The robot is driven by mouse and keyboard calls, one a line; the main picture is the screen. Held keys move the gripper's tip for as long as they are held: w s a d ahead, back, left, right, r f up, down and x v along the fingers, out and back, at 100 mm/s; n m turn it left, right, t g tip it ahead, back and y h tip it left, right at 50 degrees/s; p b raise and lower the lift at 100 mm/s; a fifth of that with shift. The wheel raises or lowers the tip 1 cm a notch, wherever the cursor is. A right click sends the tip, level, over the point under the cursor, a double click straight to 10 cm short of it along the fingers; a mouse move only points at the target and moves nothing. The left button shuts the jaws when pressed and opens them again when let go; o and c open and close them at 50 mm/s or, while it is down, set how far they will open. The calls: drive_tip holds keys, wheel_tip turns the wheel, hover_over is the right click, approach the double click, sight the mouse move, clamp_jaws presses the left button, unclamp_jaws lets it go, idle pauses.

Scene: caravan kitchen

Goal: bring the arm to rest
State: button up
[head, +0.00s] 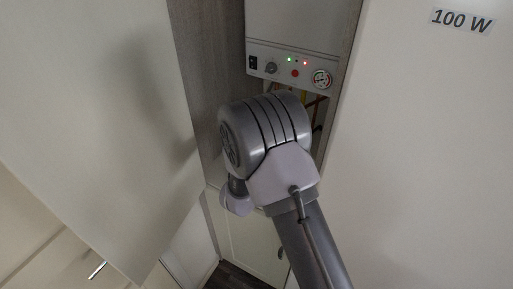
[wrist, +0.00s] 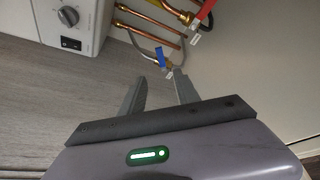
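My arm reaches up into a narrow cupboard in the head view, and its thick grey joint (head: 265,135) covers the space under a white heater unit (head: 300,25). My gripper is hidden there. In the wrist view my gripper (wrist: 160,77) has its two grey fingers apart, with nothing held between them. Just beyond the fingertips is a small valve with a blue handle (wrist: 160,57) on a pipe. I cannot tell whether the fingers touch it.
Copper pipes (wrist: 150,36) with tags hang below the heater. Its panel (head: 290,68) has a knob, green and red lights and a gauge. A large pale door panel (head: 100,110) stands at left; a white panel (head: 430,150) marked "100 W" is close at right.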

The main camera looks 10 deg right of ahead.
drive_tip(key=shift+s+a+r, duration=0.1)
drive_tip(key=shift+s+a, duration=0.05)
drive_tip(key=shift+s, duration=0.4)
drive_tip(key=s+r+m+g+y+b, duration=0.4)
drive_tip(key=s+r+m+y+b, duration=0.35)
drive_tip(key=s+m, duration=0.5)
drive_tip(key=s+d+f+m+g+b, duration=0.1)
drive_tip(key=s+m, duration=0.5)
drive_tip(key=s, duration=0.6)
drive_tip(key=s+d+f+m+g+b, duration=0.1)
drive_tip(key=s+m+b, duration=0.4)
drive_tip(key=s, duration=0.6)
drive_tip(key=f+m+g+h, duration=0.1)
drive_tip(key=m+g, duration=0.1)
drive_tip(key=shift+s+d+f+g+b, duration=0.2)
drive_tip(key=shift+s+g+b, duration=0.1)
drive_tip(key=shift+s, duration=0.1)
